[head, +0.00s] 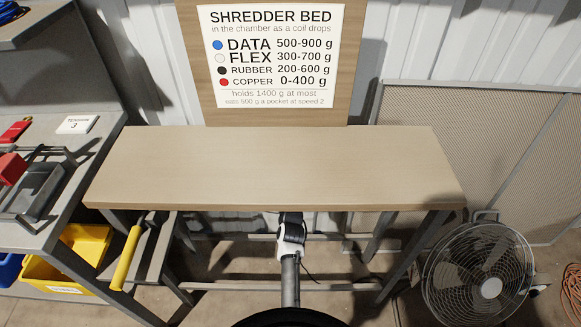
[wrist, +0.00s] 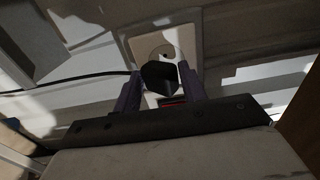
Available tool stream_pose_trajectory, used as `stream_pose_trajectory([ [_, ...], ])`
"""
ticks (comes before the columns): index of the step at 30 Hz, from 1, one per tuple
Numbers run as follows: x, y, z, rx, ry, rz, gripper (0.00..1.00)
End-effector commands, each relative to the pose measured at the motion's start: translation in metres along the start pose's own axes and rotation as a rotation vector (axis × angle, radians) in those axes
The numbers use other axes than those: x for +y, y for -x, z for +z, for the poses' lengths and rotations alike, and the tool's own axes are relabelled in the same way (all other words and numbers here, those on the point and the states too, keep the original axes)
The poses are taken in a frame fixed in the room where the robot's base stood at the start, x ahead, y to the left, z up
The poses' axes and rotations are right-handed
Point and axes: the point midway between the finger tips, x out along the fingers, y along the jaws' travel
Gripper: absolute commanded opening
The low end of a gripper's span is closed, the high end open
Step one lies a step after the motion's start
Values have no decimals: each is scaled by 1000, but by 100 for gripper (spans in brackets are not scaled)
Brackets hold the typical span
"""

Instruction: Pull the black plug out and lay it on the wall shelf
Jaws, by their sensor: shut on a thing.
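In the wrist view the black plug (wrist: 159,76) sits between the two dark purple fingers of my gripper (wrist: 160,73), which is shut on it. A pale wall plate with a round socket (wrist: 165,48) is right behind the plug. I cannot tell whether the plug is still seated in it or just clear of it. A black cable (wrist: 85,78) runs off to the left. In the head view my arm reaches under the table's front edge, and the fingers, plug and socket are hidden. I cannot make out a wall shelf for certain in either view.
A bare wooden table (head: 270,165) stands over my arm, with a sign board (head: 273,55) behind it. A grey bench (head: 100,150) with bins is at left, a low stand with a yellow-handled tool (head: 127,258) beside it. A fan (head: 482,275) stands at right.

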Motion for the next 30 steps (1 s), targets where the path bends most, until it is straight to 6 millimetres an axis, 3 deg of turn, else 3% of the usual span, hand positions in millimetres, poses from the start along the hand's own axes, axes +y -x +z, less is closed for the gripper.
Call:
stream_pose_trajectory([
  [30, -1, 42, 0, 0, 0, 0, 5],
])
